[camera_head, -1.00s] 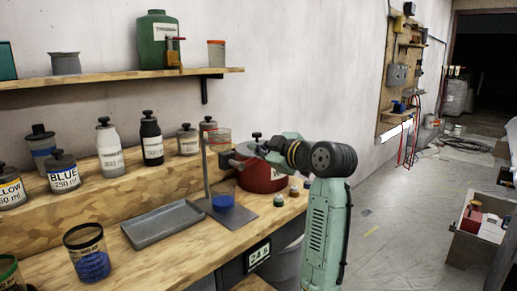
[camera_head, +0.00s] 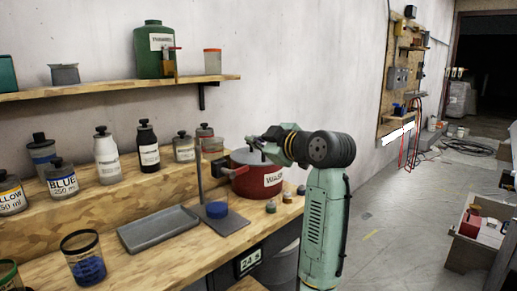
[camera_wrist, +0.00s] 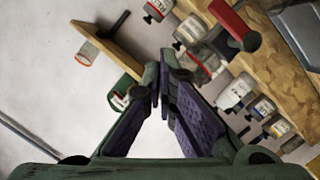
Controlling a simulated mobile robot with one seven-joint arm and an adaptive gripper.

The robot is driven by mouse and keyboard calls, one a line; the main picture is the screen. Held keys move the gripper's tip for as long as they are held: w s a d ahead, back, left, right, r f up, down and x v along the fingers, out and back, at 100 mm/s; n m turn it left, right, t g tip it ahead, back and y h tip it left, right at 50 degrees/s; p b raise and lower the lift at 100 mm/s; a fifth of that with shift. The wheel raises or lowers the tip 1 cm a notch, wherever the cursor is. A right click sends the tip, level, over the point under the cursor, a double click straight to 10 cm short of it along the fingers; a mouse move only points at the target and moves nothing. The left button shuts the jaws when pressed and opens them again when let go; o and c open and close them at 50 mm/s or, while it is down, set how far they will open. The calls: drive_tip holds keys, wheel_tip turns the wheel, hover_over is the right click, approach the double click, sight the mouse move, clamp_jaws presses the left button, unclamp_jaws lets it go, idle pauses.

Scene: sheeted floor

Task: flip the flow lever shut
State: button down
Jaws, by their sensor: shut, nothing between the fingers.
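A green bottle (camera_head: 154,56) stands on the wall shelf, with a small brass tap (camera_head: 169,64) in front of it. A short red lever (camera_head: 171,47) tops the tap; its exact angle is too small to tell. My gripper (camera_head: 257,139) is to the right of and below the tap, above the red pot, and does not touch the lever. In the wrist view my gripper (camera_wrist: 166,78) has its fingers together and empty. The green bottle shows in part beside the fingers (camera_wrist: 121,84); the lever is not clear there.
The red waste pot (camera_head: 262,181) stands under my gripper. Several bottles line the bench step. An orange-lidded jar (camera_head: 212,64) is right of the tap. A red bar (camera_wrist: 232,20) shows in the wrist view.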

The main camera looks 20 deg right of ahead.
drive_tip(key=d+b+v, duration=0.1)
drive_tip(key=v, duration=0.6)
drive_tip(key=shift+b, duration=0.4)
